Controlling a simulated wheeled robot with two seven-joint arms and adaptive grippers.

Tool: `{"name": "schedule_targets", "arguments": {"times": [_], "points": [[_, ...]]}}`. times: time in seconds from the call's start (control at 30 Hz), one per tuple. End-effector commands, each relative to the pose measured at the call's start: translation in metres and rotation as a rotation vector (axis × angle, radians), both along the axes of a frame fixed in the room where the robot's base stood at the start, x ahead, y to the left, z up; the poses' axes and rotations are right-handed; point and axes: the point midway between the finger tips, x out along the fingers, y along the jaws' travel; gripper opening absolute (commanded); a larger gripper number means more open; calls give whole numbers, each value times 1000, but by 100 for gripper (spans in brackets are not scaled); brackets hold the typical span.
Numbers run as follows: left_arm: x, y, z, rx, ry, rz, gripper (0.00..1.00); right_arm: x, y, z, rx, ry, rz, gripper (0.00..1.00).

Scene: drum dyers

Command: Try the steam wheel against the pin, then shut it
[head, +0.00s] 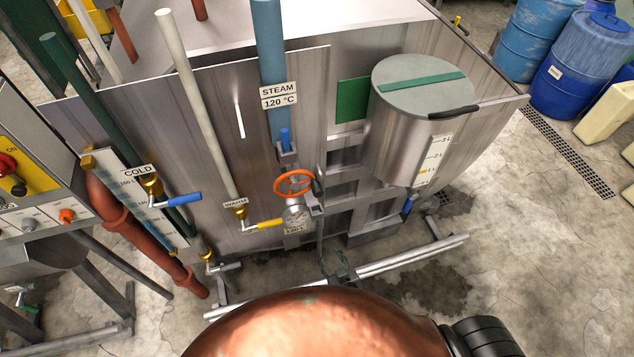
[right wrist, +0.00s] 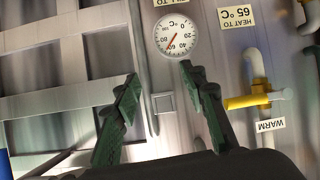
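The orange steam wheel (head: 294,183) sits on the metal front panel, below the blue pipe (head: 268,60) labelled STEAM 120 °C. A small blue upright peg (head: 285,138) shows on a bracket above the wheel; I cannot tell whether it is the pin. A round gauge (head: 295,215) sits just below the wheel. My right gripper (head: 337,263) is low in front of the panel, below and right of the wheel, apart from it. In the right wrist view, its green-padded fingers (right wrist: 158,76) are spread and empty, with the gauge (right wrist: 176,35) beyond them. My left gripper is not in view.
A yellow-handled warm valve (head: 263,224) and a blue-handled cold valve (head: 180,200) are left of the wheel. A lidded steel drum (head: 415,125) hangs to the right. A metal rail (head: 410,256) runs low in front. Open floor lies at the right.

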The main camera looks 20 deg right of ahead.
Motion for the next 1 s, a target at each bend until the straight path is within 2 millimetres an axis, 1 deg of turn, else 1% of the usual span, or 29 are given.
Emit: {"name": "schedule_targets", "arguments": {"times": [0.03,0.07,0.1,0.17,0.2,0.3,0.33,0.4,0.5,0.57,0.73,0.9,1.0], "points": [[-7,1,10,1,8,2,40,8,9,63,27,-86,-9,39],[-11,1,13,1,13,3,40,11,13,94,43,-133,-16,39],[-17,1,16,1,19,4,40,13,18,135,65,-193,-27,39],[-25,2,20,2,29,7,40,13,22,188,97,-273,-42,39],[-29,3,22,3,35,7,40,11,23,219,116,-319,-52,39],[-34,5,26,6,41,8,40,5,24,279,155,-409,-69,39],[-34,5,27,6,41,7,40,3,23,292,165,-429,-74,39],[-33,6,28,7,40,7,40,0,23,313,180,-462,-82,39],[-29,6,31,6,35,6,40,1,22,327,190,-483,-86,39],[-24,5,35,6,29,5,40,5,23,329,191,-486,-86,39],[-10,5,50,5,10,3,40,30,24,330,188,-486,-85,39],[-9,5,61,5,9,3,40,56,25,329,189,-485,-85,39],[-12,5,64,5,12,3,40,67,25,328,188,-484,-85,39]]}}
